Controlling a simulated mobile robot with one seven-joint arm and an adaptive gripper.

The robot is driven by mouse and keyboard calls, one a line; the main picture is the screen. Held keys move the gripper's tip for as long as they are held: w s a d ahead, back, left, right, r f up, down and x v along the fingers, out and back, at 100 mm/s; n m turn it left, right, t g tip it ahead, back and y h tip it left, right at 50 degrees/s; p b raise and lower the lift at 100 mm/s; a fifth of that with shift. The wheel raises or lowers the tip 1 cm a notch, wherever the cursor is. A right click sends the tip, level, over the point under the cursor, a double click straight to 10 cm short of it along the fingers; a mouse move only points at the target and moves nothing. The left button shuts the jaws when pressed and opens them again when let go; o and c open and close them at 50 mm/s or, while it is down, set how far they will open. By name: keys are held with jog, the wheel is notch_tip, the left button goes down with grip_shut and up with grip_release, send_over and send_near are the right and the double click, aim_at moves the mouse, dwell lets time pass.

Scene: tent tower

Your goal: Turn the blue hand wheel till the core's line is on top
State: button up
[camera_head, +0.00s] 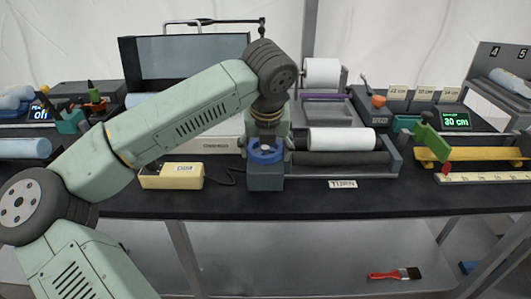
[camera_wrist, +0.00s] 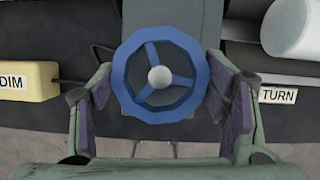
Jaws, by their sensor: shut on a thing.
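The blue hand wheel (camera_head: 265,157) sits on a grey block (camera_head: 265,180) at the front edge of the bench. The wrist view shows its scalloped blue rim (camera_wrist: 158,115), three spokes and white hub. My gripper (camera_wrist: 160,96) points down over it, with a purple-padded finger at the left and right of the rim, shut on the wheel. The white core (camera_head: 341,139) lies on dark rollers (camera_head: 345,158) just right of the wheel, above a "TURN" label (camera_head: 343,184). Part of it shows in the wrist view (camera_wrist: 296,27). I see no line on its visible side.
A yellow box marked "DIM" (camera_head: 171,176) stands left of the wheel, its cable running toward the wheel block. Another white roll (camera_head: 321,72) stands behind. A green display reading 30 cm (camera_head: 456,121) is at the right. A red brush (camera_head: 396,274) lies on the lower shelf.

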jog(key=m+b, duration=0.1)
jog(key=m+h+b, duration=0.1)
jog(key=shift+f+m, duration=0.2)
jog(key=shift+m, duration=0.1)
jog(key=m+h+b, duration=0.1)
jog(key=m, duration=0.1)
jog(key=m+b, duration=0.1)
jog(key=m, duration=0.1)
jog(key=shift+w+a+r+g+h, duration=0.1)
jog(key=shift+a+r+g+h, duration=0.1)
jog(key=shift+g+h, duration=0.15)
jog(key=m+g+h, duration=0.1)
jog(key=m, duration=0.3)
jog(key=shift+r+m, duration=0.1)
jog(key=shift+m, duration=0.3)
jog(key=shift+w+m+g+h+p, duration=0.1)
jog(key=shift+m+g+h+p, duration=0.2)
jog(key=shift+m, duration=0.65)
jog(key=shift+w+m+g+h+p, duration=0.1)
jog(key=shift+m+g+h+p, duration=0.2)
jog(key=shift+m, duration=0.65)
jog(key=o, duration=1.2)
jog(key=shift+s+y, duration=0.1)
jog(key=shift+y, duration=0.15)
jog(key=shift+c, duration=0.2)
